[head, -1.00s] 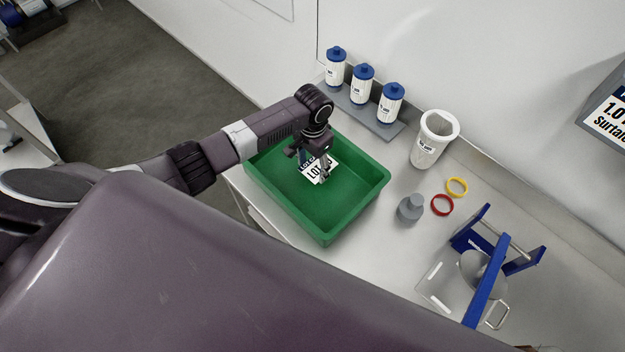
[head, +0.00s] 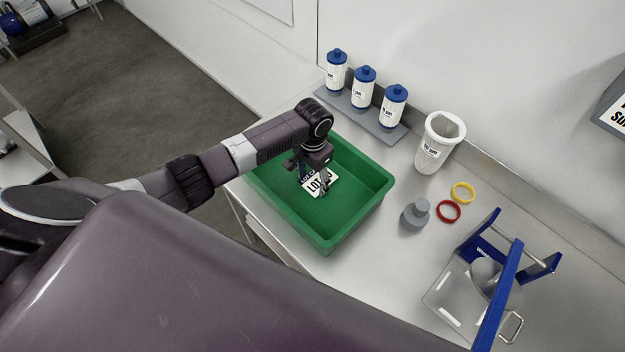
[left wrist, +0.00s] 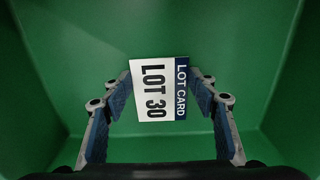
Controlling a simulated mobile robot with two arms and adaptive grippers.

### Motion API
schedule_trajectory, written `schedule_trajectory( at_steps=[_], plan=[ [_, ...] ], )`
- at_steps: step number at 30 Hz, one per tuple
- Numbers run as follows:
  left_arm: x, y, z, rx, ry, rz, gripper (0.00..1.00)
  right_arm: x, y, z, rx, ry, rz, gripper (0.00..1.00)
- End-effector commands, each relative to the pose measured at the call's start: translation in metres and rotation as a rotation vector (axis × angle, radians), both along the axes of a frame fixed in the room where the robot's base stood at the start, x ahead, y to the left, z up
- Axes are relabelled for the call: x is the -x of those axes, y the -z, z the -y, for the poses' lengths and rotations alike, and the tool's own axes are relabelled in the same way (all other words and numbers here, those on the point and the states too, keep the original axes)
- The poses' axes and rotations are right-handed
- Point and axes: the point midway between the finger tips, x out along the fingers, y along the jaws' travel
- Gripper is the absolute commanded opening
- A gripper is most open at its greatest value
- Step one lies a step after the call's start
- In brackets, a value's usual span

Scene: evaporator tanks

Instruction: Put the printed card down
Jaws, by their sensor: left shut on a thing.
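The printed card (head: 318,188) is white with a dark blue band and reads "LOT CARD" and "LOT 30" in the left wrist view (left wrist: 158,90). My left gripper (head: 314,182) is shut on the card and points down inside the green tray (head: 353,219). In the left wrist view its two blue-padded fingers (left wrist: 160,100) are at opposite edges of the card. The card is over the tray floor; whether it touches the floor I cannot tell. The gripper partly covers the card in the head view. My right gripper is not in view.
Behind the tray, several blue-capped bottles (head: 365,88) stand on a grey rack (head: 379,132). To the right are a white cup (head: 434,150), a grey knobbed piece (head: 415,217), red (head: 448,211) and yellow (head: 462,193) rings, and a blue-framed stand (head: 502,290).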

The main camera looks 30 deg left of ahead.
Motion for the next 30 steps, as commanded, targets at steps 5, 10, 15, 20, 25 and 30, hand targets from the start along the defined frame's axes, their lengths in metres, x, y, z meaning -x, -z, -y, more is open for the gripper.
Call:
schedule_trajectory(
  at_steps=[5, 10, 15, 20, 25, 30],
  plan=[
    [0.0, 0.007, 0.0, 0.0, 0.0, 0.0, 0.37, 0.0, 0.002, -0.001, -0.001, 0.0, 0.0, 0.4],
    [0.001, 0.013, 0.0, -0.001, 0.0, -0.001, 0.37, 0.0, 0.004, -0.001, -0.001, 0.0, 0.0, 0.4],
    [0.003, 0.016, -0.001, -0.003, 0.0, -0.004, 0.59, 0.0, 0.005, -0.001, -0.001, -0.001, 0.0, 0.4],
    [0.004, 0.016, 0.0, -0.003, 0.0, -0.008, 0.71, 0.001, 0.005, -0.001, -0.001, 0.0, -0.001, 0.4],
    [0.003, 0.015, 0.0, -0.002, 0.0, -0.007, 0.71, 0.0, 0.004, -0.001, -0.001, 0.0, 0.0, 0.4],
    [0.003, 0.015, 0.0, -0.002, 0.0, -0.006, 0.71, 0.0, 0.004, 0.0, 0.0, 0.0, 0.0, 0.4]
  ],
)
